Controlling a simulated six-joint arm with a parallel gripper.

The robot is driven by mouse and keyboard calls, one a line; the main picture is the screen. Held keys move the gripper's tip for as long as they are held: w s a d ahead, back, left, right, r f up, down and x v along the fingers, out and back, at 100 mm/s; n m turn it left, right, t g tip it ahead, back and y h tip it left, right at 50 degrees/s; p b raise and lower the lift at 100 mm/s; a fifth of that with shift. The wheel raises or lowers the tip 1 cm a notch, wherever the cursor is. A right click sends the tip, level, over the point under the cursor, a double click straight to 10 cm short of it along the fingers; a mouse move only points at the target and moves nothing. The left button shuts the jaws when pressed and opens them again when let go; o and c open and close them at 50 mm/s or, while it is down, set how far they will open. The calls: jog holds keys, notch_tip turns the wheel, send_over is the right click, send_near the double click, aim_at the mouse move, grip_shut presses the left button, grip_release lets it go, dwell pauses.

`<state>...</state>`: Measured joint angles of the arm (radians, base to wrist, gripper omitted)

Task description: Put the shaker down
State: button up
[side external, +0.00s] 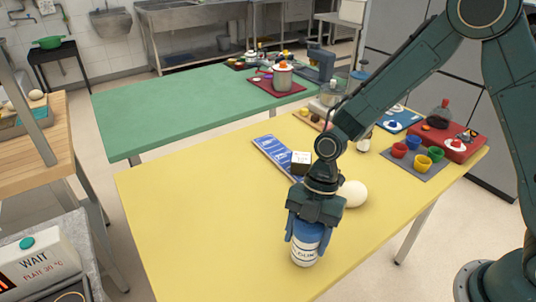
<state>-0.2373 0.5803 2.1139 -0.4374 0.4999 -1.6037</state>
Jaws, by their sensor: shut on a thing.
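The shaker (306,252) is a small cylinder with a white label with dark lettering and a blue upper part. It is upright at the near part of the yellow table (200,215). My gripper (306,228) points down over it and is shut on its upper part, with a finger on each side. The gripper hides the shaker's top. I cannot tell whether the shaker's base touches the table.
A white ball-like thing (352,193) lies right behind my gripper. A blue panel (270,154) and a black-and-white block (301,162) lie behind. Coloured cups (422,163) stand on a grey mat at the right. The table's left and front areas are clear.

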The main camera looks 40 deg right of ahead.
jog(key=shift+f, duration=0.1)
jog(key=o, duration=1.1)
jog(key=v, duration=1.2)
